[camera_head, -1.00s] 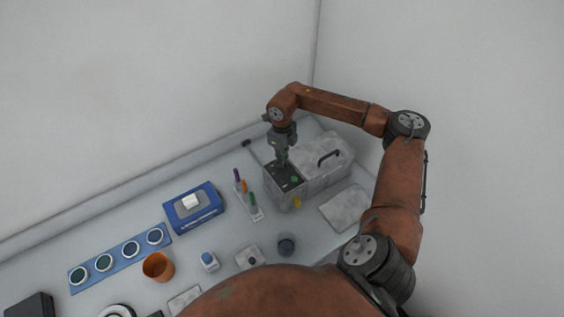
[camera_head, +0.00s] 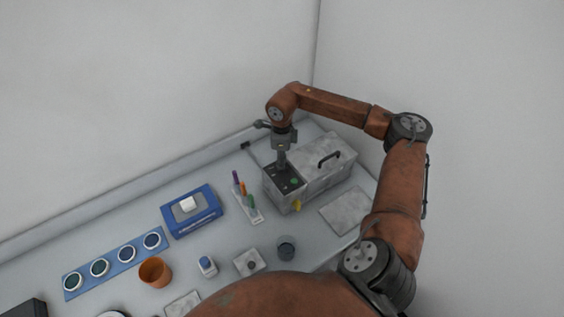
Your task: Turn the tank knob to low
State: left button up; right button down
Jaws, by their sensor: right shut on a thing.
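The tank (camera_head: 322,168) is a grey box with a black handle on its lid, on the bench below my right arm. Its left end has a dark control panel (camera_head: 289,187) with a green spot and small pale marks. My right gripper (camera_head: 281,165) points down at the back of this panel and is shut on the tank knob. The fingers hide the knob, so its setting cannot be read. My left gripper is not in view.
A rack with coloured pens (camera_head: 254,214) stands left of the tank, near a blue case (camera_head: 177,222). A grey plate (camera_head: 345,210) lies to the right. An orange cup (camera_head: 155,271), a dark round cup (camera_head: 286,248) and a blue strip with round discs (camera_head: 126,252) lie nearer.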

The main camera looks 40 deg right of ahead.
jog(key=c, duration=2)
grip_release()
notch_tip(320, 180, up, 12)
jog(key=shift+r, duration=0.1)
